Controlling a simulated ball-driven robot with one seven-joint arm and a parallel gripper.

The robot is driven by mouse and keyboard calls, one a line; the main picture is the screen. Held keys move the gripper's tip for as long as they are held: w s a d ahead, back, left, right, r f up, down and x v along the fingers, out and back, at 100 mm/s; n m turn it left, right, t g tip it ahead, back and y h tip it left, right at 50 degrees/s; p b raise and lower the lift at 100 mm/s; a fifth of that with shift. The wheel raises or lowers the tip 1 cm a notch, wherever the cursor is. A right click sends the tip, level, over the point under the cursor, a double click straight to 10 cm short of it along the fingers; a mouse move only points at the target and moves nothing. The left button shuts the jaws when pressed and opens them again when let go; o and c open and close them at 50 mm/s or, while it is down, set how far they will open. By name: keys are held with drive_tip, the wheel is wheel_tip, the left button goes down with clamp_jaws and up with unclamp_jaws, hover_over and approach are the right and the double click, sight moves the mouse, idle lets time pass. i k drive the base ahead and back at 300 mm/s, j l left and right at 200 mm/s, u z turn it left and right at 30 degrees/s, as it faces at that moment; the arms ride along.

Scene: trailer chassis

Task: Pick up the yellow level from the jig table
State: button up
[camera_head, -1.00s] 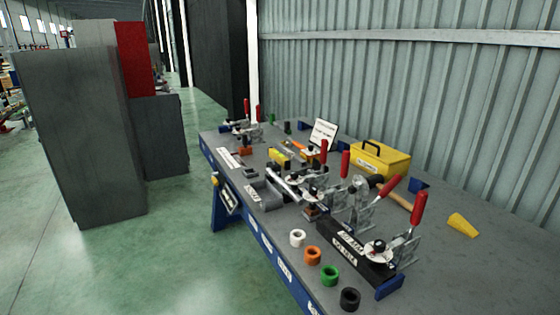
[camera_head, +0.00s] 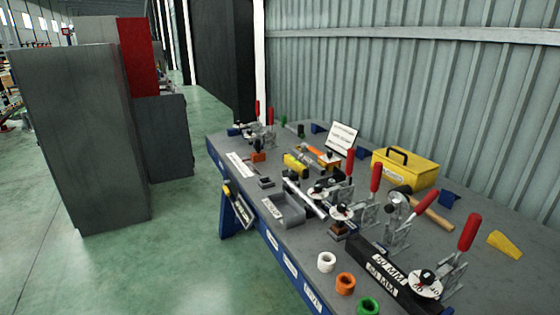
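The jig table (camera_head: 228,150) has a grey top and blue sides and runs from the middle to the lower right of the head view. A short yellow bar (camera_head: 296,164), which looks like the level, lies on the table's middle, behind a grey tray and beside a metal tube; it is small, and clamps and parts around it crowd the view. My gripper is not in view.
Red-handled clamps (camera_head: 375,178) stand along the table. A yellow toolbox (camera_head: 405,170), a hammer (camera_head: 430,212), a yellow wedge (camera_head: 505,244) and a sign (camera_head: 342,138) lie behind. Green floor is free to the left.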

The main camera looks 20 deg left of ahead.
sight(303, 173)
drive_tip(key=i+j+u, duration=0.1)
drive_tip(key=i+j, duration=0.3)
drive_tip(key=j, duration=0.3)
drive_tip(key=i+j+u, duration=0.1)
drive_tip(key=i+j, duration=0.35)
drive_tip(key=j, duration=0.15)
drive_tip(key=i+j, duration=0.45)
drive_tip(key=j, duration=0.2)
drive_tip(key=u, duration=0.05)
